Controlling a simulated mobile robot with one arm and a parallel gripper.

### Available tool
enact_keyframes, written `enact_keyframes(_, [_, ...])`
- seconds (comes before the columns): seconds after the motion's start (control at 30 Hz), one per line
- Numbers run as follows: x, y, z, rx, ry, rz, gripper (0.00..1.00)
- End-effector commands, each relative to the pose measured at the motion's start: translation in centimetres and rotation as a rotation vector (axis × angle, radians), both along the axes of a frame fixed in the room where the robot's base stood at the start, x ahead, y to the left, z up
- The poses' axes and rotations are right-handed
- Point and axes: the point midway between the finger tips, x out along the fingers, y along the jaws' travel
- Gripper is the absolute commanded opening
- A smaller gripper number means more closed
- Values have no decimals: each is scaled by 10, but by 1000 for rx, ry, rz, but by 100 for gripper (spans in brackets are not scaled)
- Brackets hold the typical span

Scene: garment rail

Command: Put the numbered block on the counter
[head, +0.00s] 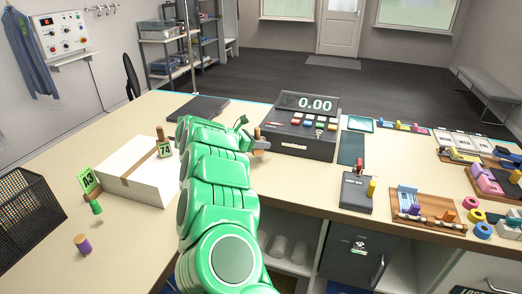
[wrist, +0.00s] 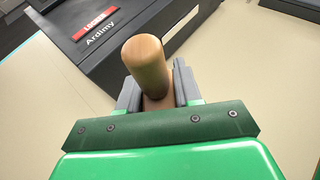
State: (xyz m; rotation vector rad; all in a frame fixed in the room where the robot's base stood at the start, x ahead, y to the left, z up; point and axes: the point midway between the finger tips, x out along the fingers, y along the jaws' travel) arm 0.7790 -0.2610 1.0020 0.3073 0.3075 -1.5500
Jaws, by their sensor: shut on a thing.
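My gripper (head: 256,143) is at the left front corner of the cash register. In the wrist view its grey jaws (wrist: 157,92) are shut on a wooden peg-like handle (wrist: 147,62), which also shows in the head view (head: 257,133). What is under this handle is hidden, and I see no number on it. A block with the number 74 (head: 165,151) and a wooden peg stands on the white box (head: 140,185), left of my arm. The counter (head: 135,235) is the pale worktop beneath these things.
The cash register (head: 300,125) reads 0.00 and is close to my gripper. A green A3 tag (head: 88,180), a purple peg (head: 83,244) and a wire basket (head: 25,205) are at the left. A card terminal (head: 356,193) and wooden trays (head: 430,212) crowd the right.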

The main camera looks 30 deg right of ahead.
Motion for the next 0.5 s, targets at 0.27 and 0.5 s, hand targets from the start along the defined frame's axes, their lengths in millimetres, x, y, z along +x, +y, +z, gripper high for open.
enact_keyframes(0.27, [2, -1, -32, 1, 3, 0, 4])
enact_keyframes(0.5, [2, -1, -34, 2, 0, 1, 4])
